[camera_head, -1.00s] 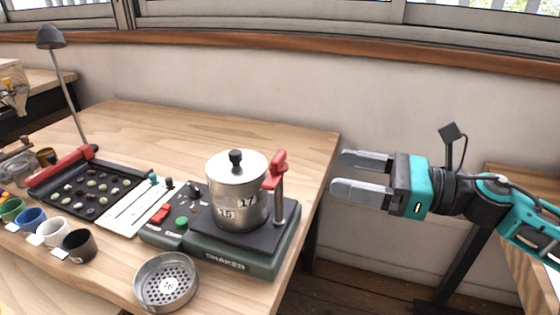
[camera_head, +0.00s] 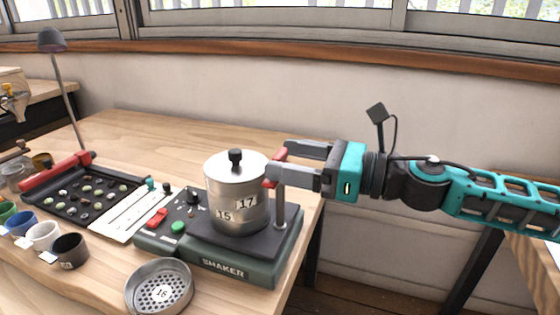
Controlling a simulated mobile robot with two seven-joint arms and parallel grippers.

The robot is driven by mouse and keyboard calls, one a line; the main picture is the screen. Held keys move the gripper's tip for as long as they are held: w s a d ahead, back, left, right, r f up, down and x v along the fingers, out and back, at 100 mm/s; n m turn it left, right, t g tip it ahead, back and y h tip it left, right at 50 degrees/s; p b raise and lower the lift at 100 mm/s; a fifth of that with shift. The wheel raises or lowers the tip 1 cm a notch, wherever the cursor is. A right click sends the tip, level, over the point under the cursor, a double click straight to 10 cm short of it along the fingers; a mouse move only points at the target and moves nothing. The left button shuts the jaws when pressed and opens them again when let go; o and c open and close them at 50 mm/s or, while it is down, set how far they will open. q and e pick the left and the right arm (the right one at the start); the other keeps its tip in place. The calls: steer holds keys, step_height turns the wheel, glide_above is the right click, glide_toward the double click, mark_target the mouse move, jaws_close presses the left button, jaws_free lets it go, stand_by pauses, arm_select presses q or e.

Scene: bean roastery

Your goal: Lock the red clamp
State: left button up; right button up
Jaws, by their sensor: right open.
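The red clamp (camera_head: 270,182) sits on a metal post at the right side of the shaker (camera_head: 222,265). Its red handle sticks up, partly hidden behind my gripper's nearer finger. A steel sieve pot (camera_head: 226,185) with a black-knobbed lid stands on the shaker's dark plate, left of the clamp. My right gripper (camera_head: 277,160) reaches in from the right with its fingers open. The fingertips are at the red handle, which shows between and beside them; I cannot tell whether they touch it. My left gripper is not in view.
A loose sieve (camera_head: 160,288) marked 16 lies in front of the shaker. A bean tray (camera_head: 118,207), a white card (camera_head: 130,217) and several small cups are at the left. The table behind the pot is clear.

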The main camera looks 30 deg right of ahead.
steer(key=shift+w+a+r, duration=0.2)
steer(key=shift+w+a, duration=0.25)
steer(key=shift+w, duration=0.05)
steer(key=shift+w+a+f, duration=0.1)
steer(key=shift+w+a, duration=0.1)
steer(key=shift+p, duration=0.3)
